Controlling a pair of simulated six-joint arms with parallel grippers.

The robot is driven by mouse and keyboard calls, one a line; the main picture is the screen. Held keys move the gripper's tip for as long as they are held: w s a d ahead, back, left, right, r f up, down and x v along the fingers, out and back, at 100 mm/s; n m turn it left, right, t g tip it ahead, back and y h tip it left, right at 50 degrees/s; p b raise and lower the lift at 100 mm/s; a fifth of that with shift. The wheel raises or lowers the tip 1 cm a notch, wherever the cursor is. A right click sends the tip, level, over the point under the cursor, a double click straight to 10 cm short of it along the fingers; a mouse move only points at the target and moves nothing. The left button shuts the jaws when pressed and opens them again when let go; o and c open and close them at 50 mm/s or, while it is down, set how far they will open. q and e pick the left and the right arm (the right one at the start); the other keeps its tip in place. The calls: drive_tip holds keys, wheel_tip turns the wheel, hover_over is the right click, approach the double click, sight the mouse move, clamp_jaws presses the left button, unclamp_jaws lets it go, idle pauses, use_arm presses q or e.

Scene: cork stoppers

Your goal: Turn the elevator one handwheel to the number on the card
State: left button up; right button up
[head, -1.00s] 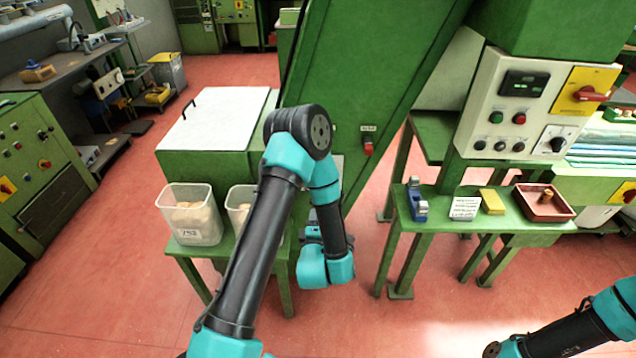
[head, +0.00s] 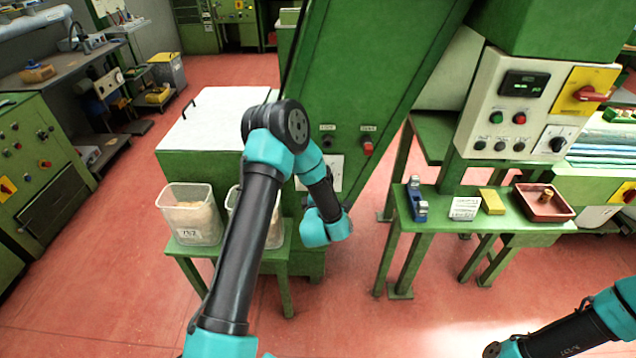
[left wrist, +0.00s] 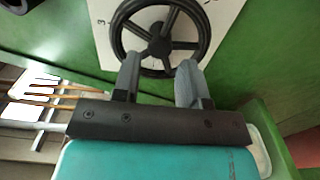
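The handwheel (left wrist: 160,38) is black and spoked, in front of a white dial plate (left wrist: 215,15) on a green panel in the left wrist view. My left gripper (left wrist: 158,75) is open, its two grey fingers apart at the wheel's lower rim; I cannot tell whether they touch it. In the head view the wheel is hidden by my left arm, and part of a white plate (head: 334,172) shows beside the arm. A white card (head: 464,208) lies on the green shelf at right; its writing is too small to read. My right gripper is out of the frame.
Two clear bins, one at the left (head: 191,213) and one partly behind my arm (head: 272,232), stand on a green stand. A blue tool (head: 417,200), a yellow block (head: 492,201) and a red tray (head: 525,205) share the shelf with the card. A red-tipped switch (head: 367,147) protrudes near my arm.

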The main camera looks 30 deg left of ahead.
use_arm(q)
drive_tip(key=shift+x, duration=2.1)
drive_tip(key=c, duration=0.6)
